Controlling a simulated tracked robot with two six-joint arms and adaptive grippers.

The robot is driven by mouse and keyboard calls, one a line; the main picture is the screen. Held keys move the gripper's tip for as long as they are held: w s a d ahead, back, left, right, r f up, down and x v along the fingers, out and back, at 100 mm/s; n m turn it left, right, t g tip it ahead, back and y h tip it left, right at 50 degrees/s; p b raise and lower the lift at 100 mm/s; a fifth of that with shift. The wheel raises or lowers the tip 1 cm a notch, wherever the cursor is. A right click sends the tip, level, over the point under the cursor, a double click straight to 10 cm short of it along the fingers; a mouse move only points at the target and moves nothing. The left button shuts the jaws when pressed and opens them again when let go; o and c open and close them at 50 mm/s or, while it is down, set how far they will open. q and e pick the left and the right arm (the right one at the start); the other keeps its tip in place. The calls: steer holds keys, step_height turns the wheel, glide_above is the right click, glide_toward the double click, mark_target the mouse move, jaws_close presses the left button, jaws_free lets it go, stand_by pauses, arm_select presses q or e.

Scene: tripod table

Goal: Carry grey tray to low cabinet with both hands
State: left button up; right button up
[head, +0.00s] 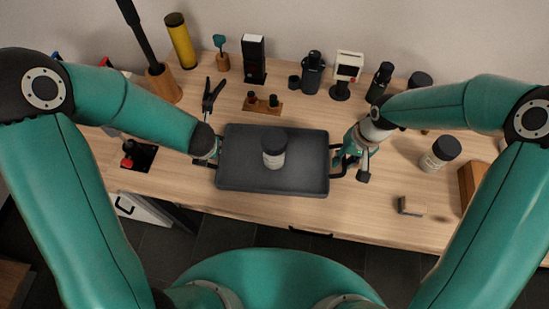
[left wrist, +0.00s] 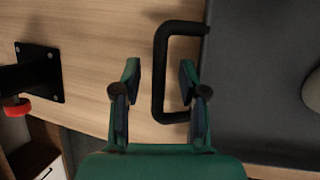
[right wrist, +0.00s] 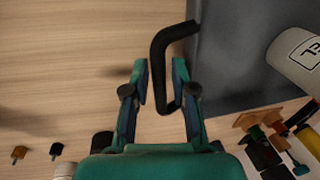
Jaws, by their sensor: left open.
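The grey tray (head: 235,175) lies flat on the wooden table, with a dark handle on each short side. A white jar with a dark lid (head: 274,152) stands on it. My left gripper (left wrist: 158,78) is open, with its fingers on either side of the left handle (left wrist: 160,55); there are gaps to both fingers. In the head view the left fingers are mostly hidden by the arm. My right gripper (right wrist: 160,75) is open, with the right handle (right wrist: 158,50) between its fingers, close to the right finger. The low cabinet cannot be identified with certainty.
On the wooden table (head: 300,215), several bottles and tools stand behind the tray. Another jar (head: 439,154) and a small block (head: 412,206) are at the right. A white unit with a black handle (head: 140,208) is below the table's front left edge.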

arm_select(q)
steer(key=c, duration=0.4)
arm_select(e)
steer(key=c, duration=0.4)
arm_select(q)
jaws_close()
arm_select(e)
jaws_close()
